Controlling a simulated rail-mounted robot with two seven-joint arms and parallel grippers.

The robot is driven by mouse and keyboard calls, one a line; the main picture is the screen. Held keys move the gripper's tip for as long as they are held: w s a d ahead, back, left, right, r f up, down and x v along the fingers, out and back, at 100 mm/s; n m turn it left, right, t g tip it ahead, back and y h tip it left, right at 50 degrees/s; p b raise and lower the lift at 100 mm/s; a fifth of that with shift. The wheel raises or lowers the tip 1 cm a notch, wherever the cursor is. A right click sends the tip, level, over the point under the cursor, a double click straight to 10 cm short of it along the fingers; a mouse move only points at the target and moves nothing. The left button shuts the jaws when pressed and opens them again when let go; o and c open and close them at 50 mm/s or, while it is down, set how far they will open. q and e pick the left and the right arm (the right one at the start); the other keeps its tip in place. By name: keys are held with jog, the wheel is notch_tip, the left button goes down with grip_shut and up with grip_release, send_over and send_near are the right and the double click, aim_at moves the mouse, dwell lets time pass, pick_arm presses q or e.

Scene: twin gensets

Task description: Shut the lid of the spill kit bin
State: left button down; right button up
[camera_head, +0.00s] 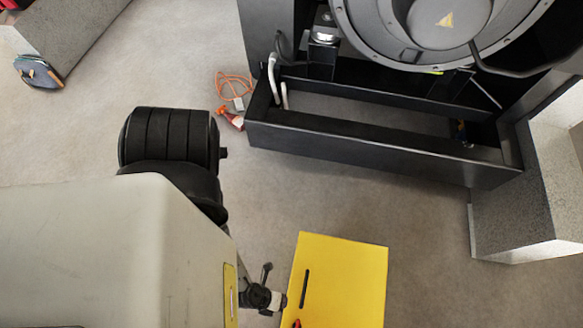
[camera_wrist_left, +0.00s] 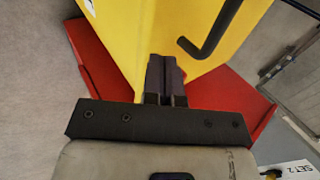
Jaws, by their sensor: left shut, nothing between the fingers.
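The spill kit bin's yellow panel (camera_head: 340,280) shows at the bottom centre of the head view, with a dark slim handle (camera_head: 305,288) near its left edge. In the left wrist view, yellow surfaces (camera_wrist_left: 113,40) and a bent black handle (camera_wrist_left: 212,35) fill the top, with red parts (camera_wrist_left: 98,62) on both sides. My left gripper (camera_wrist_left: 165,62) is shut and empty in front of the yellow. In the head view, the left gripper (camera_head: 283,301) is small and dark beside the panel's left edge. I cannot tell whether it touches, nor the lid's angle. My right gripper is not in view.
A black genset frame (camera_head: 380,145) stands at the upper right, beside a pale block (camera_head: 515,215). A red bottle (camera_head: 231,118) and an orange cord (camera_head: 236,82) lie at its left corner. Grey floor (camera_head: 300,200) is clear between frame and bin.

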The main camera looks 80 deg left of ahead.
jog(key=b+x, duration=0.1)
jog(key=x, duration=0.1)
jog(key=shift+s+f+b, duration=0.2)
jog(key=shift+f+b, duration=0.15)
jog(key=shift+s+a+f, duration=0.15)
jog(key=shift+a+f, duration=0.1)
pick_arm(q)
jog(key=f, duration=0.4)
jog(key=shift+s+a, duration=0.35)
